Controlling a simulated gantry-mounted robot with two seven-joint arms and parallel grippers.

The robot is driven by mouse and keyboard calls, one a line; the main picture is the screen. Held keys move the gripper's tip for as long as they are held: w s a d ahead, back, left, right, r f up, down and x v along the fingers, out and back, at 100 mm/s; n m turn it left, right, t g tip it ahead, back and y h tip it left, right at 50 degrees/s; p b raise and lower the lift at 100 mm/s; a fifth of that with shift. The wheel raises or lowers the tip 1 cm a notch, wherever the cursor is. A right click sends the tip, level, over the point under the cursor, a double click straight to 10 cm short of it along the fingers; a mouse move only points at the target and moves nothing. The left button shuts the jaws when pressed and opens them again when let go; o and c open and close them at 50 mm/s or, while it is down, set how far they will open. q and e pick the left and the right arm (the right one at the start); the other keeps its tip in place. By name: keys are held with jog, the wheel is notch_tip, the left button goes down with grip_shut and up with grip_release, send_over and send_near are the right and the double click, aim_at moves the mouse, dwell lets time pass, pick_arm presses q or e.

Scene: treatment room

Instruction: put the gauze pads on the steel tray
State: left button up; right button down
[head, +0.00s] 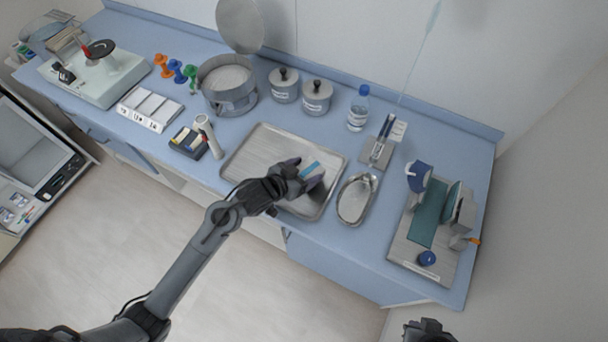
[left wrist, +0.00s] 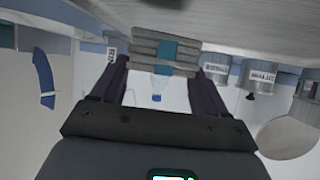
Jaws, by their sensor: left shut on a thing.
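The steel tray (head: 252,150) lies flat on the blue counter, in the middle of the head view. My left gripper (head: 306,178) is over the right part of the tray, shut on the gauze pads (head: 311,169). The pads are a grey-white stack with a blue band. In the left wrist view the stack (left wrist: 145,48) sits between the two dark fingers, right by the tray's grey surface (left wrist: 225,18); I cannot tell whether it touches. A dark part of my right arm shows at the bottom edge of the head view; its jaws cannot be made out.
A kidney dish (head: 352,204) stands just right of the tray. A water bottle (head: 358,108), two lidded canisters (head: 317,97) and an open steel drum (head: 228,88) stand behind. A board with a blue-green strip (head: 428,214) lies right.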

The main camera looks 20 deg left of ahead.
pick_arm(q)
jog(key=shift+f, duration=1.25)
jog(key=shift+f, duration=0.15)
jog(key=o, duration=1)
jog(key=shift+o, duration=0.2)
